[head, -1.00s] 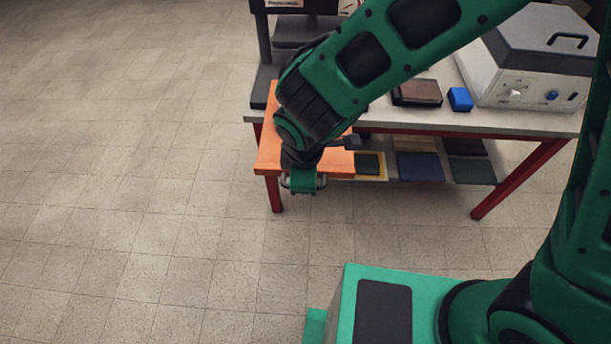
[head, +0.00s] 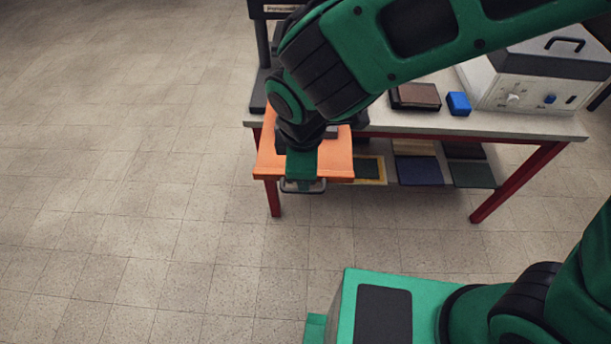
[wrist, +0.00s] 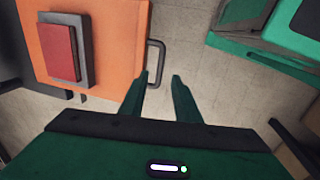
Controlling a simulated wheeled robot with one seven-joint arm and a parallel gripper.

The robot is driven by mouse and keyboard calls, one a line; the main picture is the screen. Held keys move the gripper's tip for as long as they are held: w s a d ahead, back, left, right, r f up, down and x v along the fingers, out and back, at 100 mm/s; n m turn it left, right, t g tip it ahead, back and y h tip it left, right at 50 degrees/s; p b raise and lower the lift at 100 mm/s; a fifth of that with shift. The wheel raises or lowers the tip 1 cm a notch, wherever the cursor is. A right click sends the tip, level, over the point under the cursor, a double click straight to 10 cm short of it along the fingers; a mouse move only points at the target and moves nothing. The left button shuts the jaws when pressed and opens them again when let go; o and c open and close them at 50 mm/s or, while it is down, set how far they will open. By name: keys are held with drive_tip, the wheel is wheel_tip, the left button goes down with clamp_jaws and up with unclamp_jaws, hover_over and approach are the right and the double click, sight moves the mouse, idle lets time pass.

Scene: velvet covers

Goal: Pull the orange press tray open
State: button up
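The orange press tray (head: 340,165) juts out from the left end of the bench, and its front metal handle (head: 316,187) shows below my gripper (head: 301,168). In the wrist view, the orange tray (wrist: 118,50) lies at upper left with its dark handle (wrist: 161,56) on its right side. My gripper (wrist: 160,79) is open, and the near end of the handle appears between its fingertips. I cannot tell whether either finger touches it. A red block (wrist: 59,52) on a dark pad (wrist: 84,70) sits on the tray. My arm hides part of the tray in the head view.
The bench (head: 490,122) holds a brown box (head: 415,96), a blue block (head: 458,103) and a white machine (head: 515,90). Coloured mats (head: 420,171) lie on its lower shelf. The floor (head: 130,200) in front and to the left is clear.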

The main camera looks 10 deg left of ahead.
drive_tip(key=shift+s+r, duration=0.25)
drive_tip(key=shift+r, duration=1.05)
drive_tip(key=w+d+r+m+h, duration=0.1)
drive_tip(key=w+d+r+m, duration=0.2)
drive_tip(key=d, duration=0.6)
drive_tip(key=w+d+m, duration=0.2)
drive_tip(key=d+m, duration=0.2)
drive_tip(key=d, duration=0.5)
drive_tip(key=w+d+r+m+h, duration=0.1)
drive_tip(key=w+d+r+m, duration=0.2)
drive_tip(key=d, duration=0.6)
drive_tip(key=s+d+m+g+y, duration=0.1)
drive_tip(key=s+d+m, duration=0.6)
drive_tip(key=d, duration=0.3)
drive_tip(key=s+d+r+m+g, duration=0.1)
drive_tip(key=s+d+m, duration=0.7)
drive_tip(key=d, duration=0.3)
drive_tip(key=shift+s+m+y, duration=0.3)
drive_tip(key=shift+m+y, duration=0.1)
